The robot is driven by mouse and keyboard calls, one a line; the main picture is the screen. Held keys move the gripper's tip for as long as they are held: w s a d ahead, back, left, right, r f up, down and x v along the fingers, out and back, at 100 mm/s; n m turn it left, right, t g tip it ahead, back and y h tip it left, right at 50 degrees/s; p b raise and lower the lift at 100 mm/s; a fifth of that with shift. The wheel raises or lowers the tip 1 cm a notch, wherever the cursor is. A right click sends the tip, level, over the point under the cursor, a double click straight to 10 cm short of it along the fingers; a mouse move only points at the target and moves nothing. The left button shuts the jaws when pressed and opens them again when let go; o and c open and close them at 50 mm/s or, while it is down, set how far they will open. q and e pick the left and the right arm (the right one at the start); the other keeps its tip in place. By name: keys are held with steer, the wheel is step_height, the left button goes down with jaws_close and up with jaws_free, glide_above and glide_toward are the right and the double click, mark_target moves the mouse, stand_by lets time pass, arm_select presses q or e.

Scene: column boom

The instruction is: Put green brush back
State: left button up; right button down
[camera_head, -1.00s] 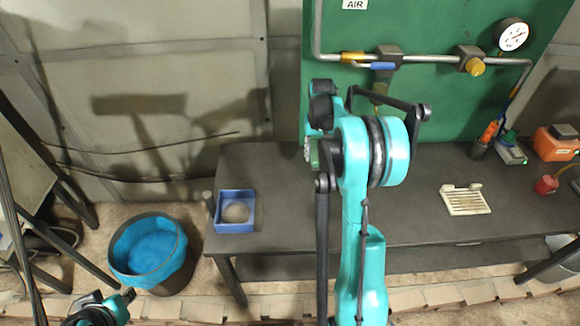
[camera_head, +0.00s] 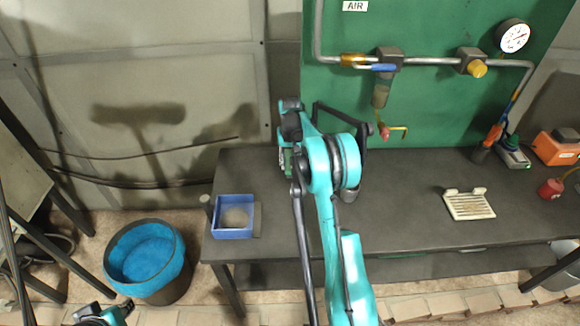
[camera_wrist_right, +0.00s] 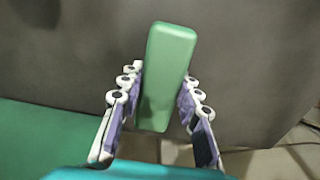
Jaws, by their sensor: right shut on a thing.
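The green brush (camera_wrist_right: 168,75) shows in the right wrist view as a green block with rounded edges. My right gripper (camera_wrist_right: 163,95) is shut on it, one finger along each side. In the head view the brush is a small green patch (camera_head: 288,162), mostly hidden behind my right arm. There my right gripper (camera_head: 283,158) is above the left part of the dark table (camera_head: 410,205), to the right of the blue tray (camera_head: 233,198). Bristles cannot be made out. A part of my left arm shows at the bottom left; its fingers do not.
A white slotted rack (camera_head: 468,204) lies on the table's right part. A red pot (camera_head: 550,188) and an orange box (camera_head: 556,146) stand at the far right. A blue-lined bin (camera_head: 147,258) stands on the floor at left.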

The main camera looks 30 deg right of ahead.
steer(key=shift+f, duration=0.7)
steer(key=shift+f, duration=0.25)
steer(key=c, duration=1.3)
jaws_free()
steer(key=shift+r, duration=0.1)
steer(key=shift+o, duration=1.2)
